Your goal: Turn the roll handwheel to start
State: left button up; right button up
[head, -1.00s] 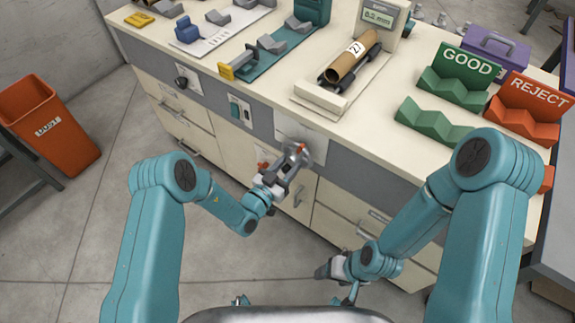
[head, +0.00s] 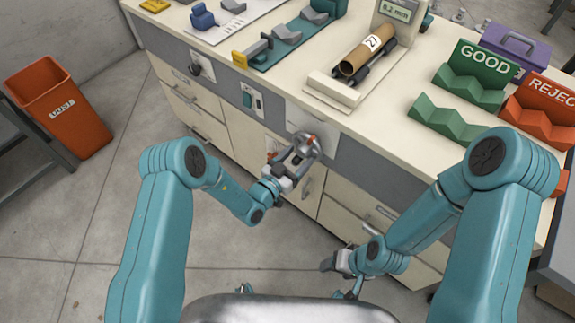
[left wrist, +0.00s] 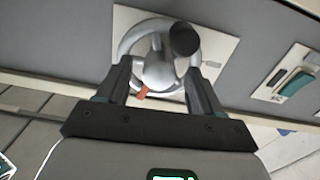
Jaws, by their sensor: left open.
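The roll handwheel is a grey metal ring with a rounded hub, a black knob and a small orange tab, on a pale plate on the bench front. It fills the upper middle of the left wrist view (left wrist: 158,72). In the head view my left gripper (head: 300,152) partly hides it. My left gripper is open, with its two dark fingers on either side of the wheel's hub. I cannot tell whether they touch the ring. My right gripper (head: 330,262) hangs low in front of the drawers, away from the wheel; its jaws are too small to read.
Above the wheel, a brown cardboard roll (head: 366,58) lies in a cradle beside a display (head: 399,14) reading about 0.2 mm. Green GOOD (head: 484,62) and red REJECT (head: 545,92) racks stand right. A switch panel (left wrist: 290,76) is near the wheel. An orange bin (head: 60,105) stands left.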

pick_arm(q)
jog(key=v, duration=1.6)
